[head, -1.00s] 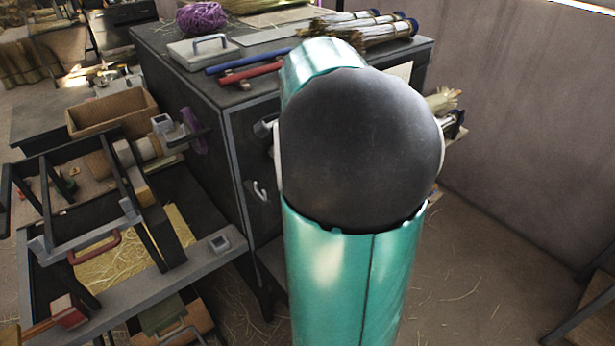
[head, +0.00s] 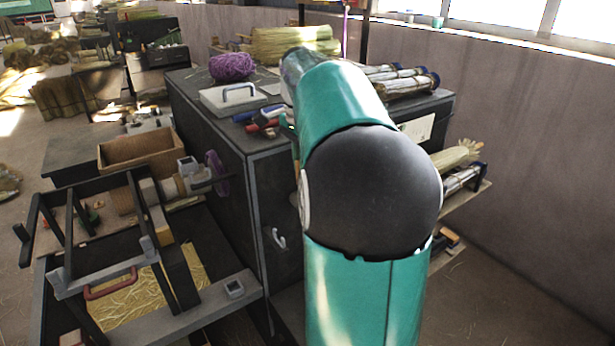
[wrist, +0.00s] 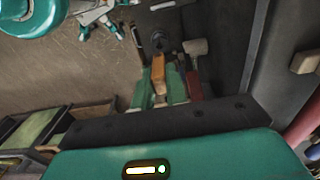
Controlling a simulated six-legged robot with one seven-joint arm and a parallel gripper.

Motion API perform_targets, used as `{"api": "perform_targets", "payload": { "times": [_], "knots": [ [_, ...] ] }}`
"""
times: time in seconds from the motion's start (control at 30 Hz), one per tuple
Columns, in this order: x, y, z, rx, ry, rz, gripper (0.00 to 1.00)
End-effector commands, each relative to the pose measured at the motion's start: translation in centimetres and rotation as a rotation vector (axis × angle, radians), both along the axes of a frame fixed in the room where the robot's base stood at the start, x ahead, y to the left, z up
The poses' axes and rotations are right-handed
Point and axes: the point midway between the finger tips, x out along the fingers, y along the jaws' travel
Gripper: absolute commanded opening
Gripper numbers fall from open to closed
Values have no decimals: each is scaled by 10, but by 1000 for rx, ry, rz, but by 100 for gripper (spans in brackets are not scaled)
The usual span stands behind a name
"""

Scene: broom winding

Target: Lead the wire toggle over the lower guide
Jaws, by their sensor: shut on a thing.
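In the wrist view my gripper (wrist: 159,88) has two teal fingers shut on a small orange-brown piece (wrist: 158,73), which looks like the wire toggle. No wire can be made out on it. Just beyond the fingertips stands a dark panel with a round black knob (wrist: 158,41); whether this is the lower guide I cannot tell. A pale grey block (wrist: 195,47) and a dark red piece (wrist: 194,86) are close on the right of the fingers. In the head view my own teal arm hides the gripper and the toggle.
The winding frame (head: 70,285) with a purple disc (head: 217,174) stands left.

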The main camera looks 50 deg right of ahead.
Motion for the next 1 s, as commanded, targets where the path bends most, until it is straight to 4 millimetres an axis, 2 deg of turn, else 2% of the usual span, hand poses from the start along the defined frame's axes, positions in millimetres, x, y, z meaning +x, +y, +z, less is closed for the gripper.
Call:
{"api": "perform_targets", "payload": {
  "times": [0.07,1.0],
  "knots": [
    [6,0,9,0,-1,0,1],
    [62,107,7,1,0,3,1]
  ]
}}
